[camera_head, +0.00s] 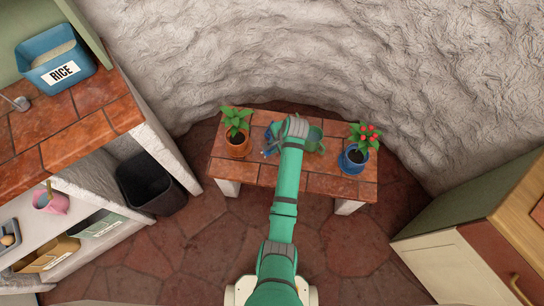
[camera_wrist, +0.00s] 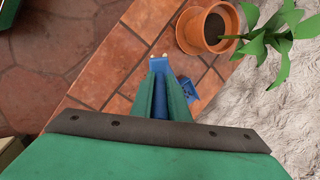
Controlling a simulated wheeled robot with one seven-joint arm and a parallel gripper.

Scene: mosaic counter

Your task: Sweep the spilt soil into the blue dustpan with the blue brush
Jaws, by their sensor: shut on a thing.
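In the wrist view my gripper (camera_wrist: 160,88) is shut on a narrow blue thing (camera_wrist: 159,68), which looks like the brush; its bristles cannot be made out. Two small pale spots show just past its end. Another blue piece with dark marks (camera_wrist: 188,88) lies on the tiled bench beside the right finger, partly hidden by it; it looks like the dustpan. In the head view my gripper (camera_head: 295,127) is over the bench's middle, and some blue (camera_head: 270,139) shows just left of it. I cannot make out the spilt soil clearly.
On the tiled bench (camera_head: 326,184), a plant in an orange pot (camera_head: 238,148) stands left and a red-flowered plant in a blue pot (camera_head: 354,159) right. A green can-like vessel (camera_head: 314,140) is right of my gripper. The rough wall (camera_head: 330,50) closes the back.

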